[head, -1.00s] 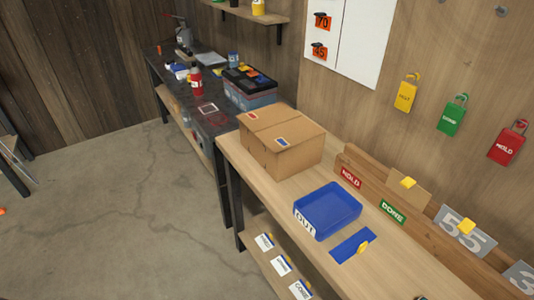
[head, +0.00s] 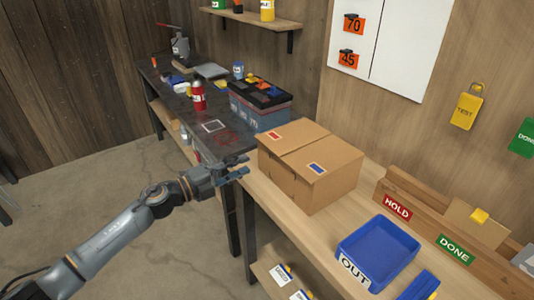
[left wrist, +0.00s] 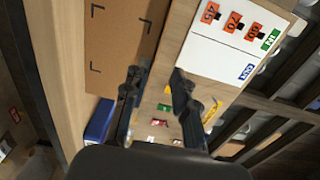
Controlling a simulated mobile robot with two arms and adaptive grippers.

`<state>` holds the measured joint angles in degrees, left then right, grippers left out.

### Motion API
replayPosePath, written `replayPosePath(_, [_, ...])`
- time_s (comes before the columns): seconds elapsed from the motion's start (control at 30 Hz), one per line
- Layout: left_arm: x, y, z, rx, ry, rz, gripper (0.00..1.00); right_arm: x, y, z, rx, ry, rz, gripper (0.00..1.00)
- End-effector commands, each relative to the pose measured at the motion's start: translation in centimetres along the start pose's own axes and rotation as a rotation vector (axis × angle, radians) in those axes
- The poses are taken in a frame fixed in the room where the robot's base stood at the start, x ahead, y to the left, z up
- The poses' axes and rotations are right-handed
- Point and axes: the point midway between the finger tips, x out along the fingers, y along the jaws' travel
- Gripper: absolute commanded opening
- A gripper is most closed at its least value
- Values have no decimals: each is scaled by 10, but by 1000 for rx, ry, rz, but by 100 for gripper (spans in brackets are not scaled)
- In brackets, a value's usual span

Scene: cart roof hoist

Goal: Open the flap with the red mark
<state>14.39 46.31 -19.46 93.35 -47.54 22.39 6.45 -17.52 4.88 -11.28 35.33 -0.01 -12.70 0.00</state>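A cardboard box (head: 310,190) stands on the wooden bench with its two top flaps lying flat. The flap with the red mark (head: 277,134) is on the far left side, and the flap with the blue mark (head: 317,167) is on the near right side. My left gripper (head: 242,168) is open and empty, just left of the box and apart from it. In the left wrist view its fingers (left wrist: 157,75) are spread, with the box's side face (left wrist: 122,45) at the left. My right gripper is in neither view.
A blue OUT tray (head: 377,252) stands right of the box, with HOLD (head: 397,207) and DONE (head: 454,249) signs behind. A dark bench (head: 190,115) with a red bottle (head: 198,96) and toolbox (head: 260,102) lies beyond. A whiteboard (head: 385,45) hangs on the wall.

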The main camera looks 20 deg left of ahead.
Motion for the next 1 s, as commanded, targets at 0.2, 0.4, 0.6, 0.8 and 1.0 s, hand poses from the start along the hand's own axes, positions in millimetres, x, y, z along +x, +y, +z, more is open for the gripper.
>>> replayPosePath(0.2, [50,-3,0,-3,-1,-4,27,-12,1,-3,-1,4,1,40])
replayPosePath(0.4, [79,-1,1,-2,-2,-2,27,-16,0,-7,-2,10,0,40])
replayPosePath(0.6, [91,0,0,-2,-2,0,27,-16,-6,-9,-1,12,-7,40])
replayPosePath(0.8, [92,0,0,-1,-2,0,27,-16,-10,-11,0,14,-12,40])
replayPosePath(1.0, [92,0,0,-2,-2,0,1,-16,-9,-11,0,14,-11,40])
